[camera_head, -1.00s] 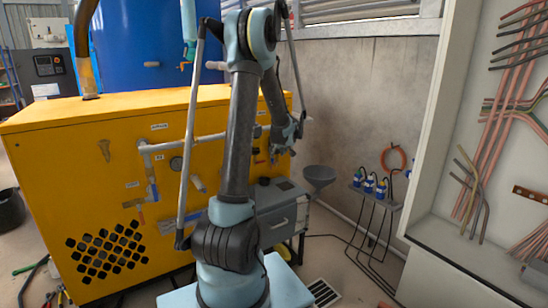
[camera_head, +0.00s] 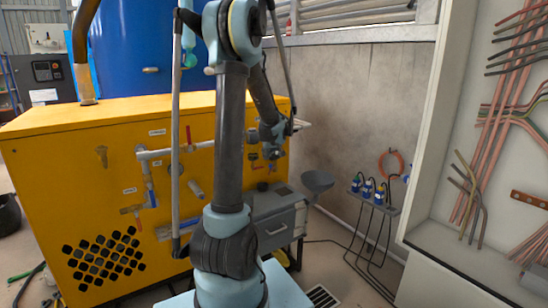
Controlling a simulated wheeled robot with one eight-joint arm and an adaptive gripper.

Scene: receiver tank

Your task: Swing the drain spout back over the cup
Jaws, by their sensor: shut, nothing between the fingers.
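A grey funnel-shaped cup (camera_head: 318,181) stands right of the yellow cabinet, above the grey drawer unit. A short pale pipe end (camera_head: 300,124) shows just right of my gripper at the cabinet's right edge. It may be the drain spout, but my arm covers much of that area. My gripper (camera_head: 272,155) points down in front of the cabinet's right part, left of the cup and above it in the picture. It is shut and empty. I cannot tell whether it touches the pipe.
The yellow cabinet (camera_head: 60,165) carries pipes, valves and a red handle (camera_head: 188,134). A grey drawer unit (camera_head: 277,228) stands below my gripper. A small stand with blue items (camera_head: 367,188) is by the wall. A white panel of cables is at the right.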

